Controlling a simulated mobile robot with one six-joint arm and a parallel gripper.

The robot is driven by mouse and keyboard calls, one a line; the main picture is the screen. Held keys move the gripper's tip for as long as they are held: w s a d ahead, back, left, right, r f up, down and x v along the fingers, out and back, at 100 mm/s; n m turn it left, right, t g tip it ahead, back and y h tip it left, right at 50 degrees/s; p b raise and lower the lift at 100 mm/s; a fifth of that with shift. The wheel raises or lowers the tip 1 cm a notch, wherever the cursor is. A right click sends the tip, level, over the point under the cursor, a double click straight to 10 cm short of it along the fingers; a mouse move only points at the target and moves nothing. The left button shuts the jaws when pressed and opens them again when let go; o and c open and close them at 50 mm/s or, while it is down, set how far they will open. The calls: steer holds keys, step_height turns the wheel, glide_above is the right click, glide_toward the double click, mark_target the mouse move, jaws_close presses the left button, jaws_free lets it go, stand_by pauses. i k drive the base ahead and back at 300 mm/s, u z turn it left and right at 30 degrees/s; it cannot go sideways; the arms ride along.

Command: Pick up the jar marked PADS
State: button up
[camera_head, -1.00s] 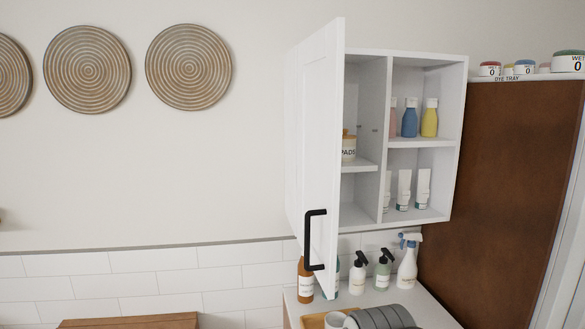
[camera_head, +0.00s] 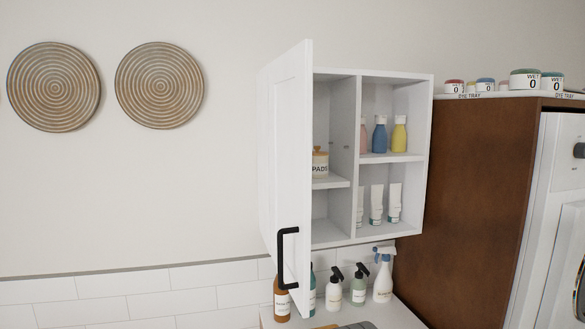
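The jar marked PADS (camera_head: 320,164) is a small white jar with a tan wooden lid. It stands upright on the upper left shelf of the white wall cabinet (camera_head: 392,235). Its left edge is close to the open cabinet door (camera_head: 290,160), which stands out toward me and covers part of the left compartment. The door has a black handle (camera_head: 287,258). My gripper is not in view.
The right compartments hold bottles (camera_head: 380,134) above and white tubes (camera_head: 376,204) below. Several spray and pump bottles (camera_head: 383,277) stand on the counter under the cabinet. A brown panel (camera_head: 470,190) rises to the right, with dye jars (camera_head: 524,79) on top.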

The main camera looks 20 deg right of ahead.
mark_target(320, 163)
steer(key=k, duration=1.25)
steer(key=z, duration=0.65)
steer(key=i, duration=2.1)
steer(key=u, duration=0.55)
steer(key=k, duration=0.6)
steer(key=u, duration=0.25)
steer(key=i, duration=0.7)
steer(key=z, duration=0.1)
